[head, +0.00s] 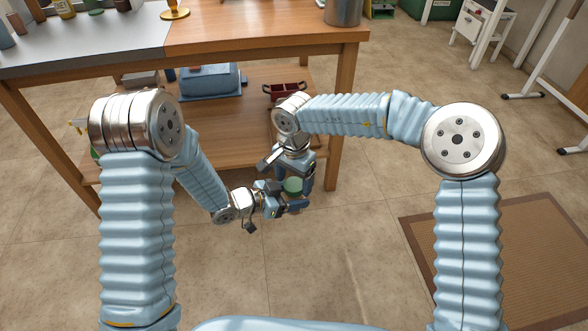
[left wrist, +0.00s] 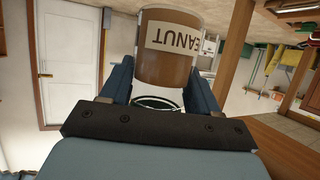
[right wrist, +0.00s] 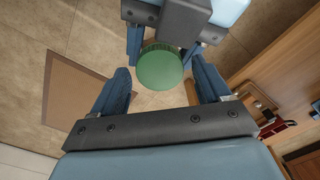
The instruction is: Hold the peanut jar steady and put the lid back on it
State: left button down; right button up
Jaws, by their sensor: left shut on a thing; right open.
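The peanut jar (left wrist: 166,68), clear with brown contents and a pale label, is between the fingers of my left gripper (left wrist: 160,82). The left gripper is shut on it; the label appears upside down in this view. A green lid (right wrist: 160,68) shows face-on in the right wrist view, and in the head view (head: 293,186). A dark green rim (left wrist: 157,102) shows at the jar's near end. The lid appears to be at the jar's mouth; I cannot tell whether it is seated. My right gripper (right wrist: 163,82) is open, pointing down, its fingers on either side of the lid.
A wooden workbench (head: 268,42) with a lower shelf (head: 250,125) stands just behind the grippers. A blue case (head: 209,80) and a red crate (head: 284,92) sit on that shelf. A brown mat (head: 490,250) lies at right. The tiled floor below the grippers is clear.

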jog(key=shift+f, duration=0.25)
jog(key=c, duration=1.1)
jog(key=m, duration=0.5)
jog(key=o, duration=1.3)
jog(key=shift+r, duration=0.1)
notch_tip(320, 180, up, 12)
jog(key=shift+f, duration=0.1)
